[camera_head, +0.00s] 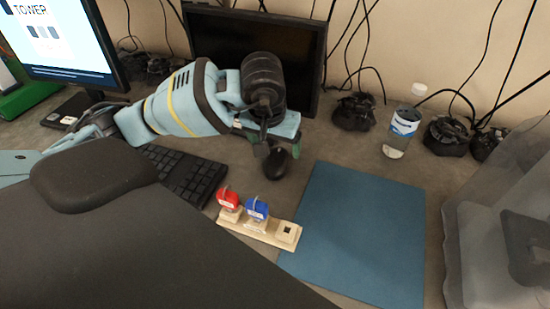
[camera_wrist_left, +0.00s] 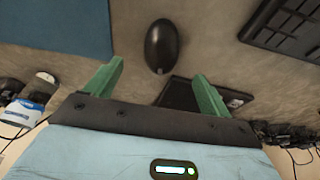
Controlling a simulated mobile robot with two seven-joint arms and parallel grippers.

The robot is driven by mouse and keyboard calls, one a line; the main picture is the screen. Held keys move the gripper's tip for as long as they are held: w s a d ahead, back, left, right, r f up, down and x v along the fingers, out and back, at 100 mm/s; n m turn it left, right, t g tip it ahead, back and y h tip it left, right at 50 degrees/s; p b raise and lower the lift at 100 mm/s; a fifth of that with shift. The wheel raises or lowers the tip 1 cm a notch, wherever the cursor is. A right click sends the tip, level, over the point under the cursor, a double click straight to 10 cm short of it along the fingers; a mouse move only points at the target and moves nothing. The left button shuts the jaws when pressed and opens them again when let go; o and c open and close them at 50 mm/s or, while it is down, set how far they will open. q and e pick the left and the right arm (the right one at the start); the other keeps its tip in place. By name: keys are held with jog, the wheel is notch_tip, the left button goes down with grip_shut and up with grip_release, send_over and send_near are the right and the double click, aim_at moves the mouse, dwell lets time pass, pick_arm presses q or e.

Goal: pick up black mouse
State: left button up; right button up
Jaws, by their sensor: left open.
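The black mouse (camera_head: 277,163) lies on the grey table between the keyboard and the blue mat. In the left wrist view the mouse (camera_wrist_left: 162,46) shows whole, a little beyond the fingertips and between their lines. My left gripper (camera_head: 279,146) is just above and behind the mouse in the head view. In the left wrist view its two green fingers (camera_wrist_left: 157,82) are spread wide with nothing between them. The mouse looks apart from both fingers. My right gripper is not in view.
A black keyboard (camera_head: 190,172) lies left of the mouse and a blue mat (camera_head: 365,225) right. A wooden block stand (camera_head: 262,232) with red and blue pieces is in front. A bottle (camera_head: 402,130), monitors (camera_head: 62,42) and cables are behind. A translucent bin (camera_head: 480,240) stands at right.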

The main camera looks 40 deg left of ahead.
aim_at(276, 158)
pick_arm(q)
jog(key=shift+x, duration=3.9)
jog(key=shift+a, duration=0.2)
jog(key=c, duration=1.1)
jog(key=shift+r, duration=0.1)
